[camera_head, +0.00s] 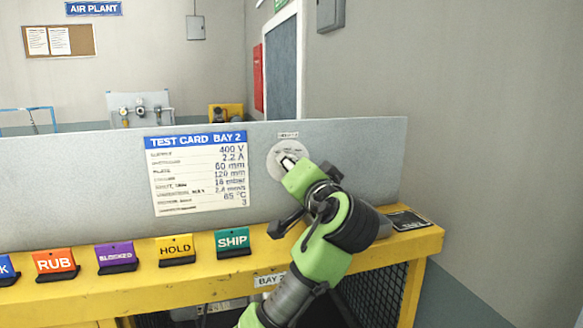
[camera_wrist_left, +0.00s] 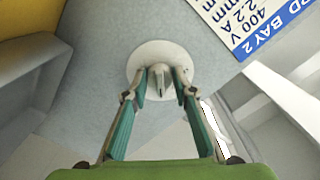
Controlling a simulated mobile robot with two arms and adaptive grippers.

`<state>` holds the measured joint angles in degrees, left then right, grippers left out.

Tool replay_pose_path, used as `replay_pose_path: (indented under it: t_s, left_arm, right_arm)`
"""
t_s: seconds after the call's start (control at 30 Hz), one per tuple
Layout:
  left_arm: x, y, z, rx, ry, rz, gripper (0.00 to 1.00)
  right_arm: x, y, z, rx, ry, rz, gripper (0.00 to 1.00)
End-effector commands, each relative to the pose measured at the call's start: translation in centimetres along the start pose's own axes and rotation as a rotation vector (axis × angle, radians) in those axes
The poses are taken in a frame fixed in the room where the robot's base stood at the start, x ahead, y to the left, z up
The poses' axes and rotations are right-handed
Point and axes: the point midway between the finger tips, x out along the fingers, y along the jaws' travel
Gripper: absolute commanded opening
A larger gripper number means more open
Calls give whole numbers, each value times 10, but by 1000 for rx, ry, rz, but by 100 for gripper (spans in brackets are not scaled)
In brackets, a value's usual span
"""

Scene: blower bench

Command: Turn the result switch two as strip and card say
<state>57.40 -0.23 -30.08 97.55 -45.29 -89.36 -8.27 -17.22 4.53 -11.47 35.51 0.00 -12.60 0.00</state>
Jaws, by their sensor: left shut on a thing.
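The result switch (camera_head: 275,158) is a round pale dial on the grey upright panel, with a small unreadable label above it. In the left wrist view, its white disc and raised grip (camera_wrist_left: 160,82) lie between my fingertips. My left gripper (camera_head: 290,161) is shut on the switch's grip; its teal-padded fingers (camera_wrist_left: 164,74) stand on both sides. The gripper hides part of the dial, and I cannot read its markings. The test card (camera_head: 196,172), headed "TEST CARD BAY 2", hangs left of the switch; it lists 400 V, 2.2 A, 60 mm, 120 mm and 65 °C. My right gripper is not in view.
A dark plate (camera_head: 408,220) lies at the bench's right end. A wall is further right.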

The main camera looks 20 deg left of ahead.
Motion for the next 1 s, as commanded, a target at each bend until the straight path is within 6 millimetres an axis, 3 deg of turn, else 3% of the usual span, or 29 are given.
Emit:
replay_pose_path:
  t_s: [0.37,0.4,0.43,0.8,1.0]
  left_arm:
    - [-1,0,-2,4,4,0,4]
    - [-1,0,-2,4,4,0,33]
    - [-1,0,-2,4,4,0,41]
    - [-2,0,-1,4,2,0,42]
    - [-26,1,-1,1,4,3,42]
  right_arm:
    - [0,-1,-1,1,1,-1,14]
    - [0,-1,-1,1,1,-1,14]
    - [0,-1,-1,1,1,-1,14]
    - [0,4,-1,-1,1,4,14]
    - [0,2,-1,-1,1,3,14]
